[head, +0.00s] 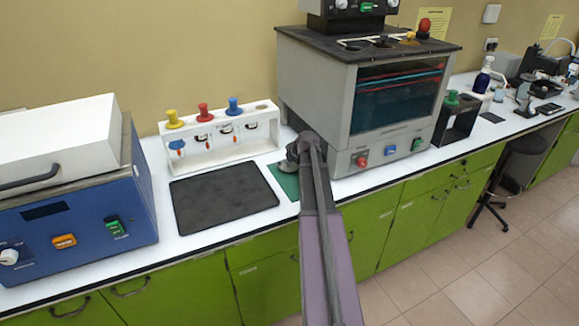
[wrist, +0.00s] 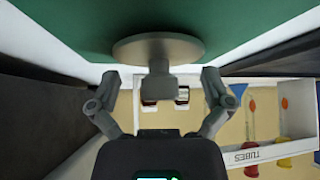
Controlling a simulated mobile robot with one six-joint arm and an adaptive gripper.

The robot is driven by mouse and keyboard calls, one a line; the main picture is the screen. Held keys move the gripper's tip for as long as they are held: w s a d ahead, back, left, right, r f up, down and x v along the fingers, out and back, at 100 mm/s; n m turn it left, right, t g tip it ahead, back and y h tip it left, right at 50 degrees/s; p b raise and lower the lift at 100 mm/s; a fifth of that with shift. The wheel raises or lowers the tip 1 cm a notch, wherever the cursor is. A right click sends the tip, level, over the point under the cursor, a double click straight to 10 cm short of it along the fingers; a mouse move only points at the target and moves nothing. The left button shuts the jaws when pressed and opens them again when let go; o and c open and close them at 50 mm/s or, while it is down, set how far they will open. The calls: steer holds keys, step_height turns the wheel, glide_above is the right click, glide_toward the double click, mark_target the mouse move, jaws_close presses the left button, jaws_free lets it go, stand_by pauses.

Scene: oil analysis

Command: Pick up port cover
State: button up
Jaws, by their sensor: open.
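The port cover is a grey round disc (wrist: 158,50) with a short stem and block-shaped knob, seen in the wrist view over a green mat (wrist: 70,25). My gripper (wrist: 160,76) is open, with one finger on each side of the knob. Gaps show between both fingers and the knob, and nothing is held. In the head view my arm reaches to the green mat (head: 285,181), and my arm's end hides most of that spot. I cannot clearly tell the cover from my gripper there.
A white tube rack (head: 225,158) with yellow, red and blue caps stands behind a black mat (head: 222,193). A large grey machine (head: 318,95) stands close on the right. A blue device (head: 85,205) is at left.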

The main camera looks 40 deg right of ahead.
steer(key=shift+s+r, duration=0.1)
steer(key=shift+s, duration=0.1)
jaws_close()
steer(key=shift+a, duration=0.1)
steer(key=shift+r, duration=0.2)
steer(key=shift+w+r+p, duration=0.2)
steer(key=shift+r+p, duration=0.3)
steer(key=shift+p, duration=0.35)
step_height(320, 180, up, 8)
steer(key=p, duration=0.8)
steer(key=shift+r, duration=0.2)
